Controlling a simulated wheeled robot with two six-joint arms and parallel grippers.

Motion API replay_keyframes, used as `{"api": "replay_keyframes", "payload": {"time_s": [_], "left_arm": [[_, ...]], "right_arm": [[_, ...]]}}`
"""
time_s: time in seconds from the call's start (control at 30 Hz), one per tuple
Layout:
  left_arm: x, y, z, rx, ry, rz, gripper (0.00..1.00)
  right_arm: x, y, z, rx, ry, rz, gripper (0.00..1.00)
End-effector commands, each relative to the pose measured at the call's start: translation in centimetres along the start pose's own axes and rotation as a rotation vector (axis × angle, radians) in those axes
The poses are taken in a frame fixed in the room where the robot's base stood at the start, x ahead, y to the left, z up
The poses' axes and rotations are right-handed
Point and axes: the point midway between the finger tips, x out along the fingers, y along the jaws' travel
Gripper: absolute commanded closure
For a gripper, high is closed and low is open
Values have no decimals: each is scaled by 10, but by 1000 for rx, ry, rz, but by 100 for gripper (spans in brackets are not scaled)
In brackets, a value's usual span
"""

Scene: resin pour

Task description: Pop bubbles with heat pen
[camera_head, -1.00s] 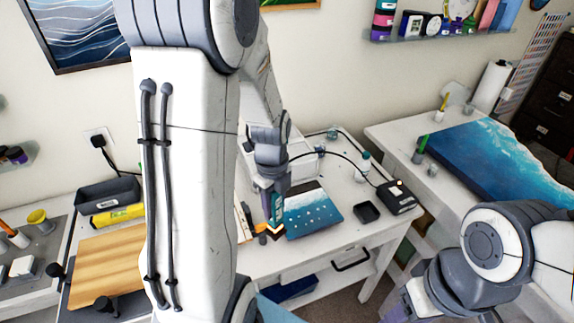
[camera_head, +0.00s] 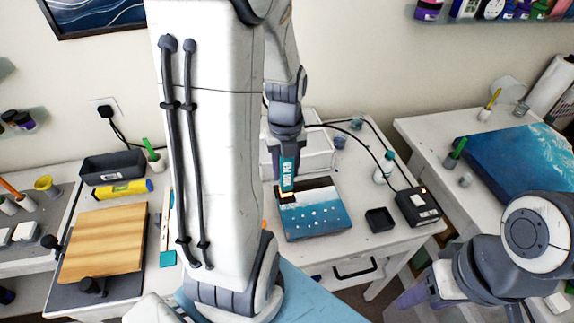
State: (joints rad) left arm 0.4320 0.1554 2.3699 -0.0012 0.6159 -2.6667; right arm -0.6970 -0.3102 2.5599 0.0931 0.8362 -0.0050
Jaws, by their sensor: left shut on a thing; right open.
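My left gripper (camera_head: 286,160) is shut on the teal heat pen (camera_head: 288,174), which points down. The pen's tip is over the upper left part of the blue resin panel (camera_head: 325,222); I cannot tell whether it touches. The panel lies on the white table, dark brown at its far side, blue in front. Several small white bubbles (camera_head: 302,225) dot its surface. A black cord runs from the pen area toward the black control box (camera_head: 418,206) on the right. My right gripper (camera_head: 412,296) is open and empty at the lower right, away from the panel.
A small black tray (camera_head: 379,219) sits right of the panel, with a white bottle (camera_head: 384,168) behind. A wooden board (camera_head: 104,240) lies at left. A side table holds a large blue panel (camera_head: 510,160). My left arm hides the table left of the panel.

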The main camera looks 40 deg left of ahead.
Motion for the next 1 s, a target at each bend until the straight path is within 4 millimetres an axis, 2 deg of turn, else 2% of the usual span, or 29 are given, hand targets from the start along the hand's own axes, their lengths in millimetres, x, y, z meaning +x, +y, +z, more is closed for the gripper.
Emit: {"api": "replay_keyframes", "payload": {"time_s": [0.1, 0.77, 1.0], "left_arm": [[14, -1, 0, 2, 0, 0, 100], [63, 1, 1, -3, 0, 0, 100], [60, -17, 1, 0, -1, -1, 100]], "right_arm": [[13, 1, 1, 2, 0, 0, 46], [61, 4, 3, 8, 0, 0, 46], [58, 4, 3, 8, 0, 0, 46]]}}
